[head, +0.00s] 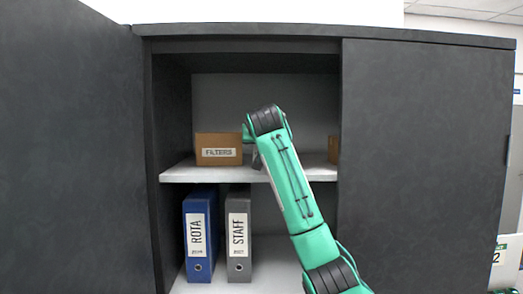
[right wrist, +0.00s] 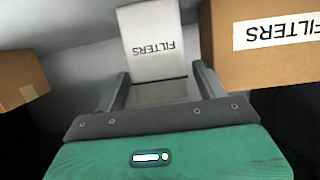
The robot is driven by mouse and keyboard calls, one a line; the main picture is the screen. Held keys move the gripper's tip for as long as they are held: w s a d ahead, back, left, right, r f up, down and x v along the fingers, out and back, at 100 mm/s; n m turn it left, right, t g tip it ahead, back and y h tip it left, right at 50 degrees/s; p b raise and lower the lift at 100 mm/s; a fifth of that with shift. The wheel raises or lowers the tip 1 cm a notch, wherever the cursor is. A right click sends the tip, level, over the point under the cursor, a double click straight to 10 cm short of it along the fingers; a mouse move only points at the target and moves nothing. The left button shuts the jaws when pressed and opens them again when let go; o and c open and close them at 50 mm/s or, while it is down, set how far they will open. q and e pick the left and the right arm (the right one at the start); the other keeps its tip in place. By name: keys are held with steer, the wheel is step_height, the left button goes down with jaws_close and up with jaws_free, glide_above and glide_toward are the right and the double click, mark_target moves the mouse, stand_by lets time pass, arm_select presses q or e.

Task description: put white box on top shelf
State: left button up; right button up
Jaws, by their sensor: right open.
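The white box (right wrist: 152,40) is in the right wrist view, with an upside-down FILTERS label on its face. It stands on the pale shelf (head: 176,176) just beyond and between the fingertips of my right gripper (right wrist: 162,76). The fingers are apart, with a gap between them and nothing gripped. In the head view, my right arm reaches into the cabinet and its gripper (head: 257,160) is mostly hidden behind the wrist. The white box is hidden there behind my arm. My left gripper is not in view.
A brown FILTERS box (head: 218,149) stands left of my wrist; it is close beside one finger in the wrist view (right wrist: 262,45). Another brown box (head: 333,149) is at the right. Blue (head: 199,235) and grey (head: 238,235) binders stand below. Dark doors (head: 425,165) flank the opening.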

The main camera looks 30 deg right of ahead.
steer(key=b+v, duration=0.4)
steer(key=v, duration=0.4)
steer(key=shift+s+a+r, duration=0.1)
steer(key=shift+s+r, duration=0.05)
steer(key=shift+s, duration=0.1)
